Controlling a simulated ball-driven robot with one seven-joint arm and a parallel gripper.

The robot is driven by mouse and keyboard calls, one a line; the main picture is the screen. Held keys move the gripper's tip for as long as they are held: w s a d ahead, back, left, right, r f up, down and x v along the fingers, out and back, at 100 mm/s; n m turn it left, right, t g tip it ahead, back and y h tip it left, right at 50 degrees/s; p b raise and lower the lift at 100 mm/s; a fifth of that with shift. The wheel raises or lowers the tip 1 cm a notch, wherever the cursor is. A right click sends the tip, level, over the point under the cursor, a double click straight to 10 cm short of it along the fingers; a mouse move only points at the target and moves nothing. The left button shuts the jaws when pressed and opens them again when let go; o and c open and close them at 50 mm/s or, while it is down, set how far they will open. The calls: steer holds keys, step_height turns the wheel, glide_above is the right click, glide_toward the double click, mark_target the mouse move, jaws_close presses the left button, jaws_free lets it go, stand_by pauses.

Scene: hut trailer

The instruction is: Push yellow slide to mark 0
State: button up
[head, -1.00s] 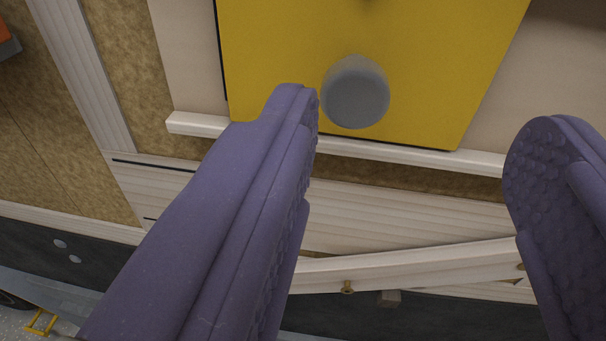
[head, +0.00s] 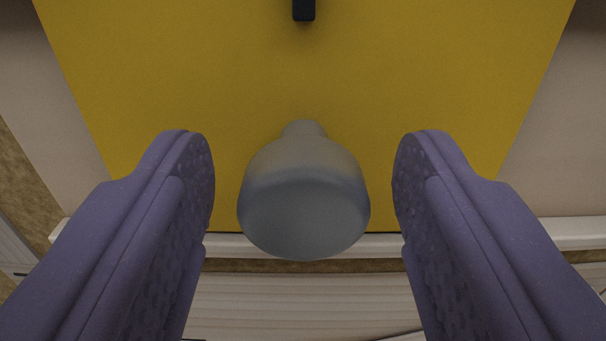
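The yellow slide (head: 400,90) is a flat panel that fills the upper middle of the head view. A grey rounded knob (head: 304,200) stands out from its lower part on a short neck. My gripper (head: 304,165) is open, with one purple finger on each side of the knob. Gaps show between the knob and both fingers, so neither touches it. A small black piece (head: 304,9) sits on the slide at the top edge of the picture. No mark 0 is readable in this view.
A pale ledge (head: 570,232) runs across below the slide. Beige panel (head: 545,130) lies on both sides of it. Pale ribbed boards (head: 300,305) lie below the ledge, and a brown textured wall strip (head: 22,185) shows at the left.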

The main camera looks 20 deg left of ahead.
jaws_close()
steer(key=a+b, duration=0.1)
steer(key=a, duration=0.1)
steer(key=s+a, duration=0.1)
steer(key=a, duration=0.1)
steer(key=shift+s+b, duration=0.15)
steer(key=shift+b, duration=0.25)
steer(key=shift+a, duration=0.1)
steer(key=shift+c, duration=1.4)
jaws_free()
steer(key=o, duration=0.4)
steer(key=shift+a, duration=0.15)
steer(key=shift+s, duration=0.15)
